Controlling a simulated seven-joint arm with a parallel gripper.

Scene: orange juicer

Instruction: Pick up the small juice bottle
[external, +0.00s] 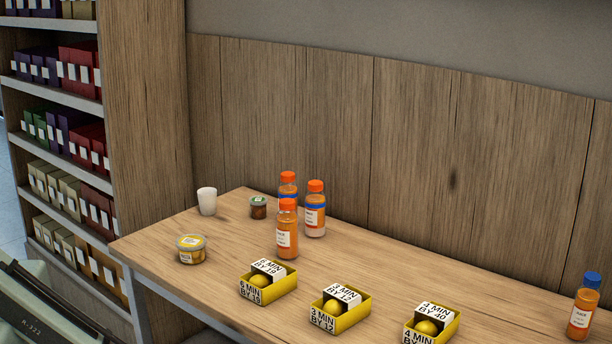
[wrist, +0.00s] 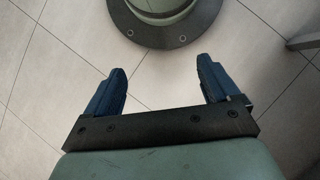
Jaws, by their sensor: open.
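Several juice bottles stand upright on the wooden table in the external view. Three with orange caps are grouped near the back: a front one (external: 287,236), one behind it (external: 288,187) and one to the right (external: 315,215). A bottle with a blue cap (external: 582,312) stands alone at the far right. I cannot tell for sure which one is the small juice bottle. My gripper (wrist: 165,85) shows in the wrist view, open and empty above the tiled floor. No bottle is in the wrist view.
Three yellow boxes (external: 342,313) with lemons and cards line the table's (external: 480,290) front. A white cup (external: 207,201), a small dark jar (external: 258,208) and a yellow tub (external: 191,249) stand at left. A wooden wall (external: 420,150) rises behind; shelves (external: 60,130) stand left.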

